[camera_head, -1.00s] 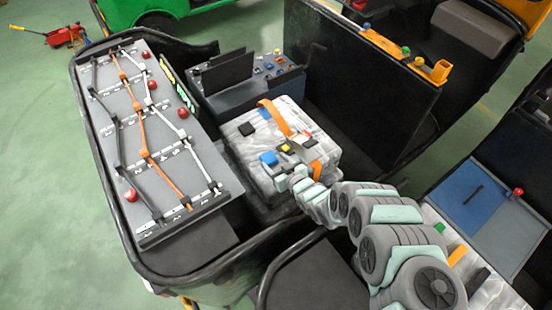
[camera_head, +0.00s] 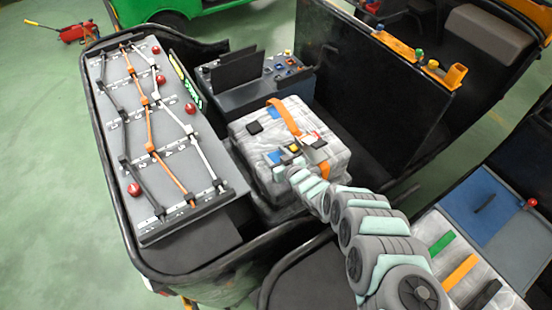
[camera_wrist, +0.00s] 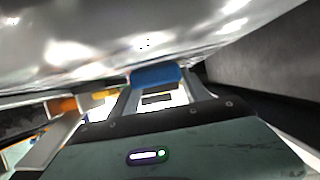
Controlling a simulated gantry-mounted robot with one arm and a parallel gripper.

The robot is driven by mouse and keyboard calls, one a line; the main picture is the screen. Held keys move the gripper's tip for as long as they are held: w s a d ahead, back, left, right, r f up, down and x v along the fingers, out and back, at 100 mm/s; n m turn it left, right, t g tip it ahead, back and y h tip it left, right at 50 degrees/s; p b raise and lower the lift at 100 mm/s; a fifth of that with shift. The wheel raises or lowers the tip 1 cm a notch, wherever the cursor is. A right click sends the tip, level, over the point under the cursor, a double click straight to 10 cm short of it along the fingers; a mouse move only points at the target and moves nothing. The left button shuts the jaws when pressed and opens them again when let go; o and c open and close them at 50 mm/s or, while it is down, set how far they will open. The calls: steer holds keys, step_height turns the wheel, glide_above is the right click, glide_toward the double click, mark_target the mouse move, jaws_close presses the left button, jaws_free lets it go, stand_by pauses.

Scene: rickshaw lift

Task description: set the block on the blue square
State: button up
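The silver-wrapped bundle (camera_head: 320,165) has colored patches on top. A small blue square (camera_head: 273,112) lies by the orange strap toward its back. My gripper (camera_head: 284,155) is at the bundle's front-left part, low over the top. A blue piece (camera_head: 274,157), seemingly the block, shows at its fingertips. In the wrist view the blue block (camera_wrist: 155,76) spans the gap between both fingers, close to the silver wrap (camera_wrist: 100,45). Whether it touches the wrap cannot be told. A yellow patch (camera_head: 293,148) lies beside the fingers, partly hidden by the gripper.
A black patch (camera_head: 254,127) lies on the bundle's left side. A grey panel with cords and red knobs (camera_head: 150,130) stands left. A control box (camera_head: 265,85) sits behind. A tall black board (camera_head: 385,85) rises to the right.

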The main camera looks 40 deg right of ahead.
mark_target(275, 156)
steer(key=c, duration=1.1)
steer(key=shift+o, duration=0.2)
steer(key=shift+r, duration=0.1)
step_height(275, 156, up, 8)
steer(key=p, duration=0.3)
steer(key=shift+d+r, duration=0.1)
steer(key=shift+r, duration=0.15)
steer(key=shift+r+p, duration=0.4)
steer(key=shift+r, duration=0.25)
